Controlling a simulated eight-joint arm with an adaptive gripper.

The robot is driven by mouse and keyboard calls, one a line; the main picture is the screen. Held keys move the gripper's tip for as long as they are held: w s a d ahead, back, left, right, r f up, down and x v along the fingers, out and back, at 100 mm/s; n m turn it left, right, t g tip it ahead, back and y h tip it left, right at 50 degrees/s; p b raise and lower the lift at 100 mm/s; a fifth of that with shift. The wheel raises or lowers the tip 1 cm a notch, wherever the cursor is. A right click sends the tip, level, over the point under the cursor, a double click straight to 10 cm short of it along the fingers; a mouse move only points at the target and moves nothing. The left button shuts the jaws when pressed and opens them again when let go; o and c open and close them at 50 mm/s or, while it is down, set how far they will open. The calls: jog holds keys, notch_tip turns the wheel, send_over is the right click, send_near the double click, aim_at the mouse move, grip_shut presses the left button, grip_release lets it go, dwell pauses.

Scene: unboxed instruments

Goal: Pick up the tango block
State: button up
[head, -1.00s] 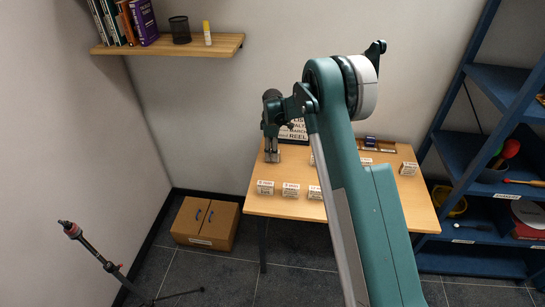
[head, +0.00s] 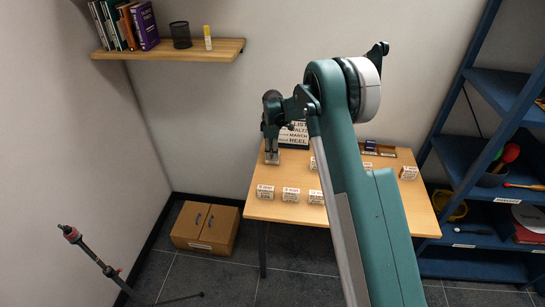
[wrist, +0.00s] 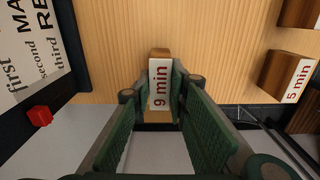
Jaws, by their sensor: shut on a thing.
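My gripper (head: 272,152) is shut on a small wooden block with a white label, at the back left of the table (head: 330,228). In the wrist view the held block (wrist: 159,84) reads "9 min" in red, and the green finger pads of my gripper (wrist: 158,95) press it from both sides. I cannot read the name tango on it. In the head view the block is small between the fingertips, and I cannot tell whether it touches the table. A second block (wrist: 300,80) in the wrist view reads "5 min".
A sign (head: 295,137) with dance names stands behind the gripper. Several more labelled blocks, such as this one (head: 265,192), stand along the front of the table, and another (head: 408,173) is at the right. A blue shelf unit (head: 470,155) stands right of the table.

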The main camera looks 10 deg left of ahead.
notch_tip(320, 180, up, 8)
jog(key=shift+r, duration=0.15)
dwell(0.3)
dwell(0.7)
